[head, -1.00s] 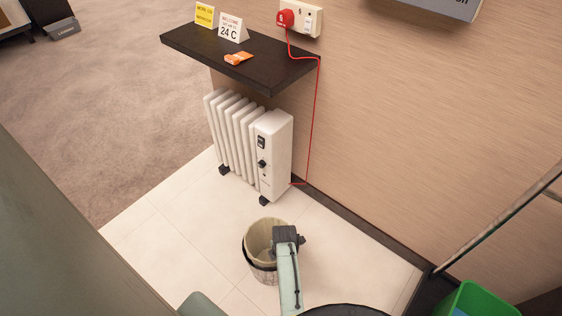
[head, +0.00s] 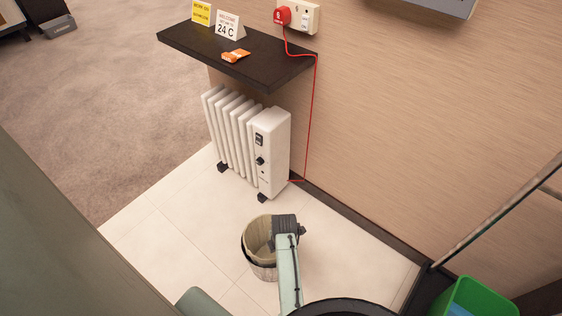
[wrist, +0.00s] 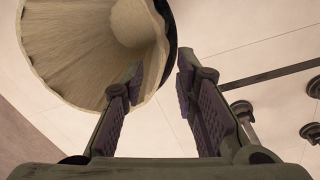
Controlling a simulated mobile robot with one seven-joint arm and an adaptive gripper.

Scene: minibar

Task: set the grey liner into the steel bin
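The steel bin (head: 264,273) stands on the tiled floor, low in the middle of the head view. The pale grey-beige liner (head: 255,231) shows at its mouth, with a dark gap along the left side. I cannot tell how deep it sits. In the wrist view the liner (wrist: 75,55) opens wide at the upper left, with a dark edge beside it. My gripper (wrist: 161,66) is open; the left finger overlaps the liner's inside, the right finger is outside its edge. In the head view my gripper (head: 268,240) hides the bin's right side.
A white oil heater (head: 270,150) stands behind the bin, under a dark shelf (head: 275,65) with cards. A red cord (head: 311,120) runs down the wall. A green crate (head: 485,300) is at the lower right. Tiles left of the bin are clear.

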